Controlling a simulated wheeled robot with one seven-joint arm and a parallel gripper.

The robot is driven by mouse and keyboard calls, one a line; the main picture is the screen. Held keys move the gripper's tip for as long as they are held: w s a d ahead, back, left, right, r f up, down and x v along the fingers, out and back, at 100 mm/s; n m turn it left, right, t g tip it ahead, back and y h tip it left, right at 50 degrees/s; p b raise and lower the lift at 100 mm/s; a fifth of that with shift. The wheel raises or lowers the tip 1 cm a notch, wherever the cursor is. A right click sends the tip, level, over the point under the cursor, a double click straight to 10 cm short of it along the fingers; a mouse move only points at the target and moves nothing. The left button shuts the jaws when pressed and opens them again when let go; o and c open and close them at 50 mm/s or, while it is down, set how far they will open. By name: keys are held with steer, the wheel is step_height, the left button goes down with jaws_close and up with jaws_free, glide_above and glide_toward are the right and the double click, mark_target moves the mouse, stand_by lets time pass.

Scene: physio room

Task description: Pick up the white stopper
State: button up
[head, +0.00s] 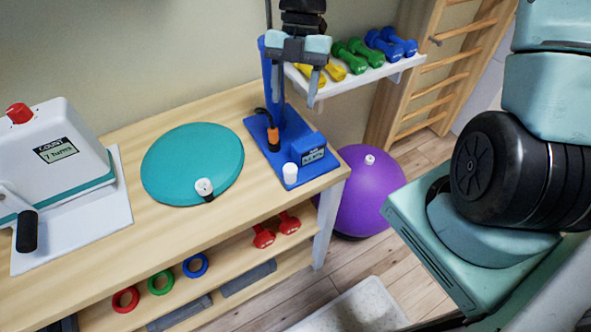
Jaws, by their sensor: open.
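A small white cylinder (290,172), which looks like the white stopper, stands upright on the front of a blue base plate (262,130) at the table's right end. My gripper (297,98) hangs above and behind it in the picture, fingers pointing down. The fingers are apart with nothing between them, and clear of the white cylinder. A second small white piece (370,159) sits on top of the purple ball (362,195) on the floor; I cannot tell whether it is a plug.
The blue stand has an upright column, an orange-black nozzle (273,138) and a display box (309,152). A teal disc (185,165) with a white-topped piece lies left. A white crank machine (55,155) stands farther left. A shelf (345,84) of dumbbells is behind the gripper.

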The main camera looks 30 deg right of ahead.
glide_toward(290, 168)
steer(key=x, duration=0.5)
steer(key=shift+w+a+f+b, duration=0.1)
steer(key=shift+w+a+b, duration=0.05)
steer(key=shift+w+b, duration=0.2)
steer(key=x, duration=0.2)
steer(key=s+x, duration=0.1)
steer(key=x, duration=0.1)
steer(key=shift+f, duration=0.5)
steer(key=c, duration=1)
